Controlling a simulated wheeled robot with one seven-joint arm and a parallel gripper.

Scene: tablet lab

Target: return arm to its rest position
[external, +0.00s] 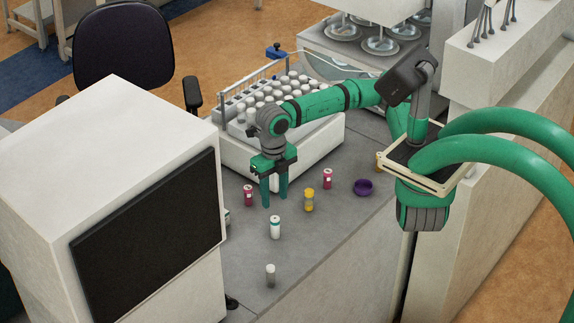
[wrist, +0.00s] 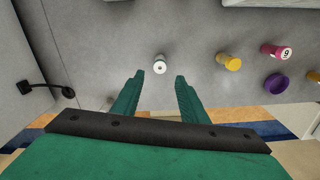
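My gripper (external: 274,190) hangs with its two green fingers pointing down over the grey bench, among several small bottles. It also shows in the wrist view (wrist: 155,80), where the fingers are apart with nothing between them. A white bottle with a green band (external: 275,227) stands beyond the fingertips; its top shows in the wrist view (wrist: 160,65). My green arm (external: 325,101) reaches from the right across the front of the rack to the gripper.
Pink bottles (external: 248,195) (external: 328,179), a yellow bottle (external: 309,200), a grey-capped vial (external: 270,275) and a purple bowl (external: 363,187) stand on the bench (external: 330,235). A white rack (external: 318,148) of vials is behind. A large white machine (external: 100,160) is at left.

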